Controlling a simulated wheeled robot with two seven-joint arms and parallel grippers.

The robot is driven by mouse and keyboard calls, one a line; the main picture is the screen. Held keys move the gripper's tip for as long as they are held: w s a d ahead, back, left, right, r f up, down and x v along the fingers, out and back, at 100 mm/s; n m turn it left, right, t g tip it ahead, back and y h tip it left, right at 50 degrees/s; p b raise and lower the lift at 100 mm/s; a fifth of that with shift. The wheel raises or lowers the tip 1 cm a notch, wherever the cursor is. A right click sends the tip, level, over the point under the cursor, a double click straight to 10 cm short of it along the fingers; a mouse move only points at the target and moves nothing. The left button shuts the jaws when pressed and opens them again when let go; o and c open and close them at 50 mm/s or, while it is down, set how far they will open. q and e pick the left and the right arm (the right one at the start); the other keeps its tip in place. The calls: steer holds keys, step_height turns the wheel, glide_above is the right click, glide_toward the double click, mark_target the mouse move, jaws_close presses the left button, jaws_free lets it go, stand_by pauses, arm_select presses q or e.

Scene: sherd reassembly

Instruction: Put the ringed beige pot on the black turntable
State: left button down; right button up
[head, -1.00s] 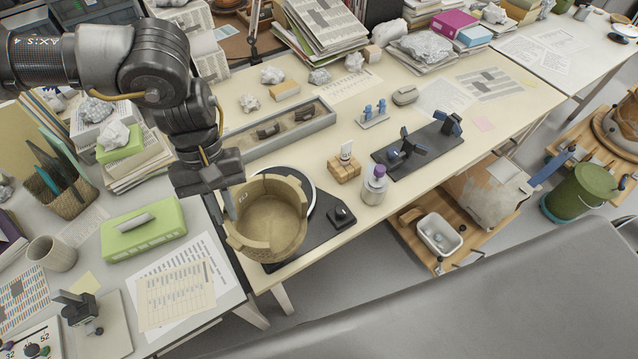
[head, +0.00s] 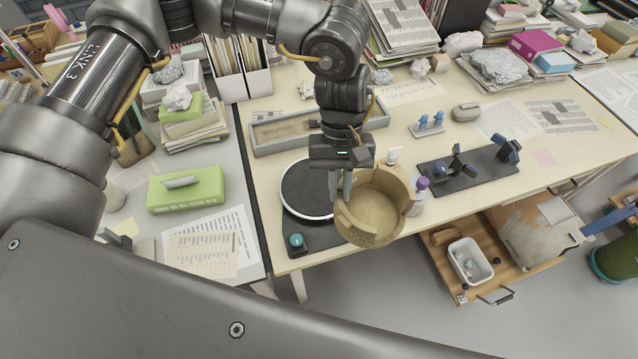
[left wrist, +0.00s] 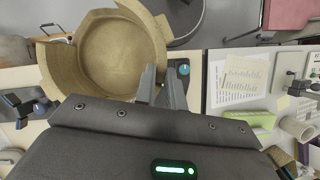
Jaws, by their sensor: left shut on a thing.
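The beige pot (head: 378,212) has a broken, notched rim and stands upright, its open top facing up. My left gripper (head: 346,190) is shut on its left wall. The pot hangs at the table's front edge, right of the black turntable (head: 302,187), covering part of its base. The turntable's round plate has a pale rim and is bare where visible. My right gripper is not in view.
A teal knob (head: 296,240) sits on the turntable's base. A purple-capped bottle (head: 418,195) stands close right of the pot. A grey tray (head: 285,133) lies behind the turntable, and a black stand (head: 468,170) is further right. A green box (head: 186,190) is on the left table.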

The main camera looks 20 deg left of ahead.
arm_select(q)
steer(key=w+d+n+t+h, duration=0.1)
steer(key=n, duration=0.2)
steer(key=d+n+t+h+p, duration=0.1)
steer(key=d+n, duration=0.1)
steer(key=n, duration=0.2)
steer(key=w+d+f+n+t+h, duration=0.1)
steer(key=n, duration=0.3)
steer(key=shift+w+d, duration=0.35)
steer(key=n, duration=0.1)
steer(key=w+n+t, duration=0.1)
steer(key=n, duration=0.1)
steer(key=shift+w+d+r+p, duration=0.1)
steer(key=shift+d+p, duration=0.2)
steer(key=shift+p, duration=0.1)
steer(key=shift+w+n+t, duration=0.3)
steer(key=shift+n+t, duration=0.05)
steer(key=shift+n, duration=0.35)
steer(key=shift+w+n+t, duration=0.25)
steer(key=shift+n+t, duration=0.1)
steer(key=shift+n, duration=0.35)
steer(key=w+a+f+p, duration=0.2)
steer(key=a+f+p, duration=0.2)
steer(key=a+f, duration=0.9)
steer(key=shift+w+a+p, duration=0.25)
steer(key=shift+a+p, duration=0.15)
steer(key=c, duration=1.5)
jaws_free()
steer(key=shift+f, duration=0.1)
